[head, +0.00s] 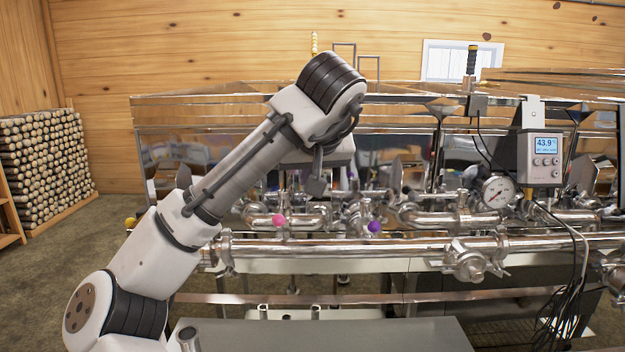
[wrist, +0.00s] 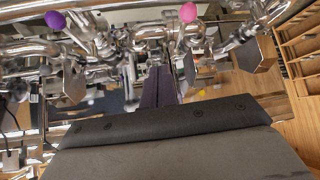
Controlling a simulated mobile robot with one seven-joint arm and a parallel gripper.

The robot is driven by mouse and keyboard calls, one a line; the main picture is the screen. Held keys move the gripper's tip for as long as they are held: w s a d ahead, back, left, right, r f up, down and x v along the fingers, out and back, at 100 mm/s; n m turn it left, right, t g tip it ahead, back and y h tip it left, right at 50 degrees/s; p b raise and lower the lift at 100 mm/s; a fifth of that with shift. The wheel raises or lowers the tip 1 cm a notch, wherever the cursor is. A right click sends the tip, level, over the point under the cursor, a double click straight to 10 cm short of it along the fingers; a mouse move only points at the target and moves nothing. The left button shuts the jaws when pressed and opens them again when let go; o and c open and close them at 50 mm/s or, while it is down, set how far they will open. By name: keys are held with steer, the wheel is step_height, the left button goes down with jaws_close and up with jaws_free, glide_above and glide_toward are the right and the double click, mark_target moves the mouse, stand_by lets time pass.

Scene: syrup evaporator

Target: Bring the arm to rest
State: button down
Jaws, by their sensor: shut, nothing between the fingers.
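My arm rises from the lower left and bends over at its elbow in front of the evaporator (head: 240,112). My gripper (head: 317,186) hangs below the wrist, in front of the steel piping, and is shut and empty. In the wrist view, the dark fingers of my gripper (wrist: 165,78) point toward the pipes. A pink ball-shaped knob (head: 279,220) and a purple one (head: 375,226) sit on the valves near the gripper. The pink knob (wrist: 188,12) and purple knob (wrist: 55,20) also show in the wrist view. I cannot tell whether the gripper touches any pipe.
A long steel pipe (head: 380,248) runs along the front. A round gauge (head: 498,192) and a digital display box (head: 541,158) reading about 43.9 stand at the right, with hanging cables. Stacked firewood (head: 40,165) is at the far left. Open floor lies between it and the evaporator.

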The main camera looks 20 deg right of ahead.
steer(key=shift+s+d+r, duration=0.1)
steer(key=shift+s+r, duration=0.05)
steer(key=shift+r, duration=0.1)
